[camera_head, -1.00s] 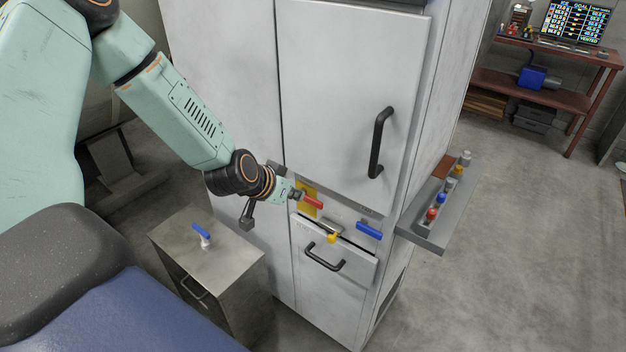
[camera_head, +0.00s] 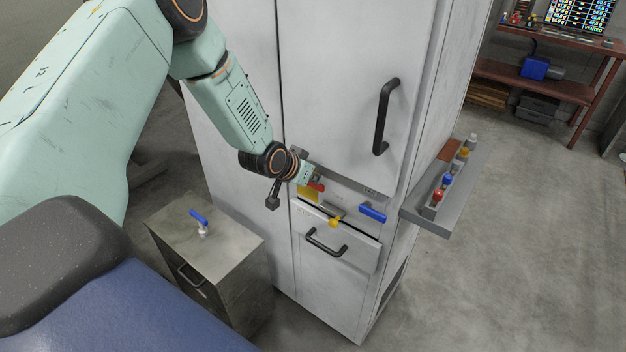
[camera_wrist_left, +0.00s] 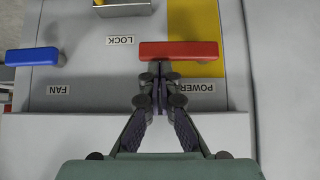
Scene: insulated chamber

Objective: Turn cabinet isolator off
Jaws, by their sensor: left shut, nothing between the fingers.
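The cabinet (camera_head: 340,80) is tall and pale grey, with its switch panel below the upper door. The red handle (camera_head: 317,186) sits on the yellow patch of that panel. In the left wrist view the red handle (camera_wrist_left: 178,50) lies level, above an upside-down POWER label (camera_wrist_left: 189,87). My left gripper (camera_head: 308,180) is at the panel beside the red handle. In the left wrist view its fingertips (camera_wrist_left: 160,70) are together just below the handle's left half, with nothing between them; whether they touch it I cannot tell. My right gripper is not in view.
A blue FAN handle (camera_head: 372,213) and a yellow-tipped lock part (camera_head: 334,221) are on the same panel. A drawer with a black handle (camera_head: 326,246) is below. A shelf (camera_head: 430,222) with coloured items juts from the right side. A metal box (camera_head: 205,245) stands left.

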